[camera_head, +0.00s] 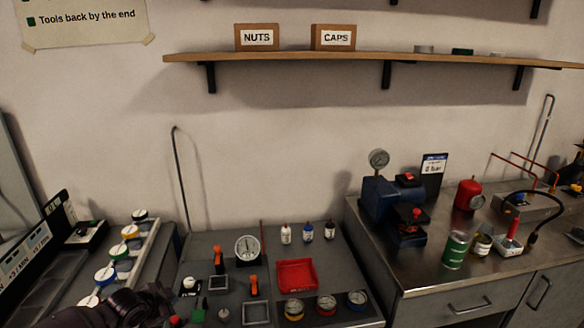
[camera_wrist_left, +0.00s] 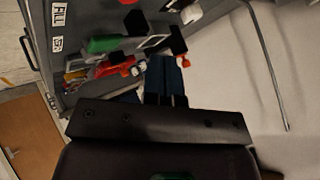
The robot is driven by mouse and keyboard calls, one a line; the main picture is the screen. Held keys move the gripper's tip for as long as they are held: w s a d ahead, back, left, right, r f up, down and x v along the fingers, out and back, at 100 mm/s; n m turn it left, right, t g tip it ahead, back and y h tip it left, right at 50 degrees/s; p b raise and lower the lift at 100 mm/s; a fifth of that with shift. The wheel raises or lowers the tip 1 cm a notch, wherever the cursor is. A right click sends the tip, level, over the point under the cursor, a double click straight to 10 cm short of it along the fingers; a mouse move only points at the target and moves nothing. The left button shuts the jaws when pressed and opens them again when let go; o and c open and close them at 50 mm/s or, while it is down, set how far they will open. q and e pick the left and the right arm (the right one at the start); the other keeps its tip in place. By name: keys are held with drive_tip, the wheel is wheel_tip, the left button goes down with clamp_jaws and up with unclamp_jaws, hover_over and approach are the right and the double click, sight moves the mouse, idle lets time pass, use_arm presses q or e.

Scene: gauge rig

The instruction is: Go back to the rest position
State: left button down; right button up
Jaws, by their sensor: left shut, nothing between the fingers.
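My left gripper (camera_head: 162,303) shows at the bottom left of the head view, dark and partly cut off by the lower edge. It is over the near left part of the grey bench. In the left wrist view its fingers (camera_wrist_left: 168,78) are together with nothing between them. Bench tools lie beyond the fingertips, including a green-handled tool (camera_wrist_left: 103,44). My right gripper is in neither view.
A red tray (camera_head: 297,274), a dial gauge (camera_head: 247,248) and small bottles (camera_head: 308,232) stand on the grey bench. A rack of coloured-ring gauges (camera_head: 122,252) is at left. A blue pump (camera_head: 388,205) and green can (camera_head: 455,250) stand on the right counter. A shelf (camera_head: 350,58) runs above.

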use_arm(q)
drive_tip(key=s+d+r+n+t+h, duration=0.1)
drive_tip(key=d+r+t+h, duration=0.15)
drive_tip(key=d+r, duration=0.45)
drive_tip(key=s+d+f+n+t, duration=0.2)
drive_tip(key=s+d+f, duration=0.1)
drive_tip(key=s+d, duration=0.25)
drive_tip(key=s+a+f+n+g+y, duration=0.1)
drive_tip(key=s+f+n+y, duration=0.1)
drive_tip(key=s, duration=0.9)
drive_tip(key=s+a+f+n+g+y, duration=0.1)
drive_tip(key=s+f+n, duration=0.3)
drive_tip(key=s, duration=0.7)
wheel_tip(320, 180, down, 2)
drive_tip(key=shift+s+a+n+y, duration=0.3)
drive_tip(key=shift+y, duration=0.45)
